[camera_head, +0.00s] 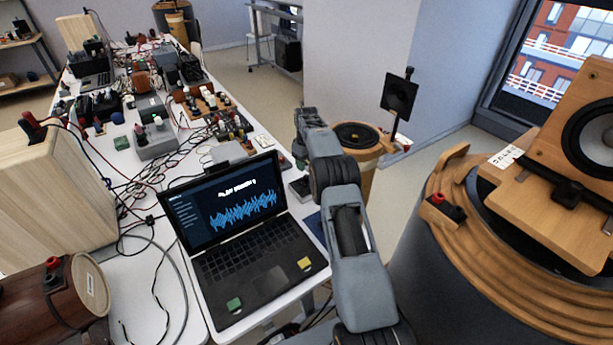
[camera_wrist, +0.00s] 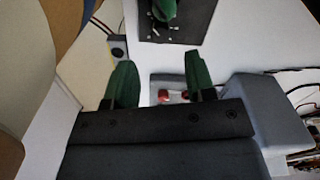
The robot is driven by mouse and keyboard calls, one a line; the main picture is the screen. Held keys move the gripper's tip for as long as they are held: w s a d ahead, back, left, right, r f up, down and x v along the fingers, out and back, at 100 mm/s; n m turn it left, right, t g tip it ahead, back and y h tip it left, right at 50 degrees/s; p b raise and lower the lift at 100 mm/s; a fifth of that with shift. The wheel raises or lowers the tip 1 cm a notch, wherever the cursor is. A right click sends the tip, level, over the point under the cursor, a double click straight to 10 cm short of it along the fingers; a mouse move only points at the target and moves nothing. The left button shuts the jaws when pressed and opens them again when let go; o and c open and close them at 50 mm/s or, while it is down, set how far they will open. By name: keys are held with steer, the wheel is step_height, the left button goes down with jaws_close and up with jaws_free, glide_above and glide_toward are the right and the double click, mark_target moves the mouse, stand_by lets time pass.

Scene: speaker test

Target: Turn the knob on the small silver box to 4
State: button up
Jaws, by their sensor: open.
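In the wrist view my gripper (camera_wrist: 160,80) is open. Its two green fingertips stand apart, with a small pale piece with red parts (camera_wrist: 173,96) showing beyond and between them. A dark panel (camera_wrist: 205,18) with small white marks lies at the top of that view, with a green part over it that hides some of its face. A grey box (camera_wrist: 265,110) is right of the fingers. I cannot tell which is the small silver box, and no dial number is readable. In the head view a small grey box (camera_head: 228,152) sits behind the laptop; my fingertips are not clear there.
An open laptop (camera_head: 240,245) covers the near end of the white table (camera_head: 140,265). Cables and a larger grey box (camera_head: 155,142) crowd its middle. A wooden speaker (camera_head: 50,195) stands at left. A round wooden stand (camera_head: 470,235) with a speaker is at right.

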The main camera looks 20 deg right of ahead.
mark_target(306, 176)
step_height(306, 176, down, 6)
steer(key=shift+f, duration=0.25)
steer(key=shift+c, duration=0.4)
steer(key=c, duration=0.7)
steer(key=shift+d, duration=0.15)
steer(key=shift+c, duration=0.7)
